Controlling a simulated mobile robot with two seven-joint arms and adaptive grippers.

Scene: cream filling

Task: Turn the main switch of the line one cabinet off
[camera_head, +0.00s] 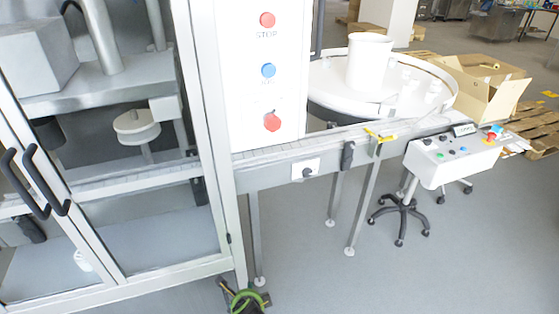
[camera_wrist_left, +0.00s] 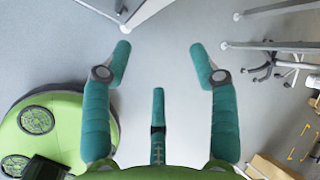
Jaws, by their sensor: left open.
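A white upright control panel (camera_head: 253,75) stands at the top middle of the head view. It carries a red button (camera_head: 267,20) above the word STOP, a blue button (camera_head: 268,71) and a red knob (camera_head: 272,123). I cannot read a line number on it or tell which one is the main switch. A small white plate with a dark knob (camera_head: 308,172) is on the conveyor side below. In the left wrist view my left gripper (camera_wrist_left: 160,50) is open and empty, its fingers spread over bare grey floor. It is away from the panel.
A glass-doored machine (camera_head: 110,190) with black handles fills the left. A conveyor on legs (camera_head: 340,145) runs right to a round table (camera_head: 325,90). A white control box on a wheeled stand (camera_head: 450,160) and a cardboard box (camera_head: 490,95) stand right.

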